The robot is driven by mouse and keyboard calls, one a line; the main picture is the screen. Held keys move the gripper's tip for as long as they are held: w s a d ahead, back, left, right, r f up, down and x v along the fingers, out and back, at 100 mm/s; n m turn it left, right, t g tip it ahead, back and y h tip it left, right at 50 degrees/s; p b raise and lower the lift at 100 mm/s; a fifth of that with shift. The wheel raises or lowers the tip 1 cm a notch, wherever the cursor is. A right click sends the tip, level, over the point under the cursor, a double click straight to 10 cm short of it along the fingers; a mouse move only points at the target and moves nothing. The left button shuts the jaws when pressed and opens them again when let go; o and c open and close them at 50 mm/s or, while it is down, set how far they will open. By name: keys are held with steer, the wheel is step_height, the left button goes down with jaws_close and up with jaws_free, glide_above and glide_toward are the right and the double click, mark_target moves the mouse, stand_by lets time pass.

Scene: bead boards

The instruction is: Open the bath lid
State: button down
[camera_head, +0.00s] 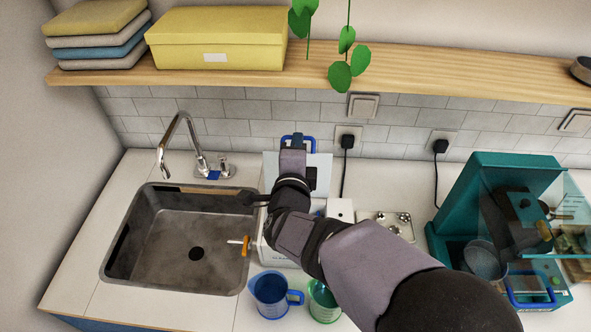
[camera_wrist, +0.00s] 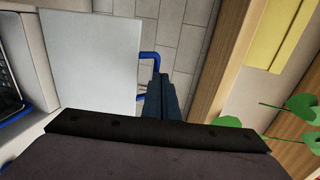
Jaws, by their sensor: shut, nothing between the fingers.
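The bath lid (camera_head: 322,162) stands raised at the back of the white bath (camera_head: 278,256), its flat pale panel facing forward. In the wrist view the lid (camera_wrist: 90,60) fills the upper left, with its blue handle (camera_wrist: 150,58) at the right edge. My gripper (camera_head: 293,150) is at the lid's top edge, beside the blue handle. In the wrist view its fingers (camera_wrist: 160,92) are shut and empty, close to the handle; I cannot tell whether they touch it. My arm hides much of the bath in the head view. Part of a dark basket (camera_wrist: 10,98) shows at the far left.
A sink (camera_head: 170,240) with a faucet is to the left. A blue jug (camera_head: 270,292) and a green jug (camera_head: 322,303) stand in front. A wooden shelf (camera_head: 200,80) runs above. A teal machine (camera_head: 500,190) stands at the right.

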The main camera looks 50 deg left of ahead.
steer(key=shift+r, duration=0.1)
stand_by(0.4)
steer(key=s+d+r+b, duration=0.2)
steer(key=s+d+r, duration=0.4)
steer(key=s+d, duration=0.2)
steer(key=shift+s+d+r, duration=0.2)
steer(key=shift+s+d, duration=0.15)
steer(key=shift+s, duration=0.05)
stand_by(0.3)
